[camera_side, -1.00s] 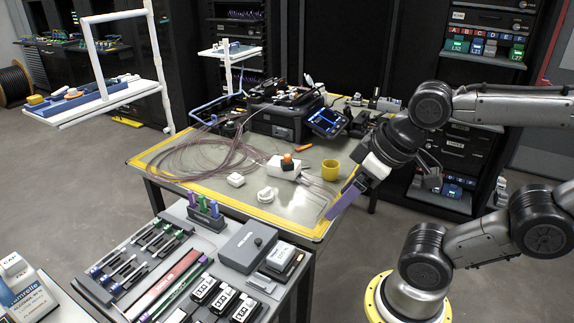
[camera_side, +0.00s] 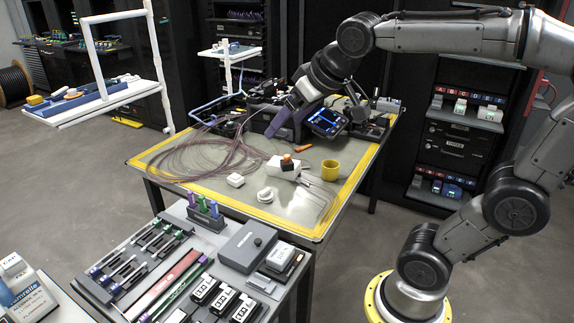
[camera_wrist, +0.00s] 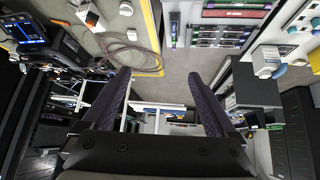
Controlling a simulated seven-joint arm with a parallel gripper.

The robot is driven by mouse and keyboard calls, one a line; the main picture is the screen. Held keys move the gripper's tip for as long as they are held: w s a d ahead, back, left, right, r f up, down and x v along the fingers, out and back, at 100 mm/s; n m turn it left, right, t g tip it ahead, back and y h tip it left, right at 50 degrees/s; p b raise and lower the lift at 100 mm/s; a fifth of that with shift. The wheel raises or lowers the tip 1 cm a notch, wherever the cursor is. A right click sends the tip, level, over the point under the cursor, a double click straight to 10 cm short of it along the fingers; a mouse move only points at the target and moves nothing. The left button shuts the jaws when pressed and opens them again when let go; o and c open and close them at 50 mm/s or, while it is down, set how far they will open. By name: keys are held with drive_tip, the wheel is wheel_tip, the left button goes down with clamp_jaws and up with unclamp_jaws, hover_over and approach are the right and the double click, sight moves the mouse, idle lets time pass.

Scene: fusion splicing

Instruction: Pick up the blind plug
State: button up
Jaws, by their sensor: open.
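I cannot make out for certain which thing is the blind plug; several small parts are too small to tell apart in these views. My gripper (camera_side: 282,118) is above the back of the bench, in front of the dark splicing machine, pointing down and to the left. In the wrist view its two dark purple fingers (camera_wrist: 158,80) stand wide apart with nothing between them.
Coiled thin cable (camera_side: 215,155) covers the left of the yellow-edged bench (camera_side: 200,188). The machine's lit screen (camera_side: 326,122) is just right of my gripper. A grey tool cart (camera_side: 180,235) stands in front. A white-framed shelf (camera_side: 110,103) stands left, a dark rack (camera_side: 452,145) right.

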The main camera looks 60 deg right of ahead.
drive_tip(key=w+d+f+m+g+h, duration=0.1)
drive_tip(key=w+d+f+m+h, duration=0.1)
drive_tip(key=w+d, duration=0.85)
drive_tip(key=m+g, duration=0.3)
drive_tip(key=g, duration=0.1)
hover_over(287, 156)
drive_tip(key=s+a, duration=0.3)
drive_tip(key=a, duration=0.1)
wheel_tip(287, 156, down, 18)
drive_tip(key=x, duration=0.6)
drive_tip(key=shift+f, duration=0.35)
drive_tip(key=shift+w+x, duration=0.2)
drive_tip(key=shift+x, duration=1.35)
drive_tip(key=shift+w+x, duration=0.15)
drive_tip(key=shift+x, duration=1.4)
drive_tip(key=shift+d+r, duration=0.15)
drive_tip(key=shift+r, duration=0.05)
clamp_jaws()
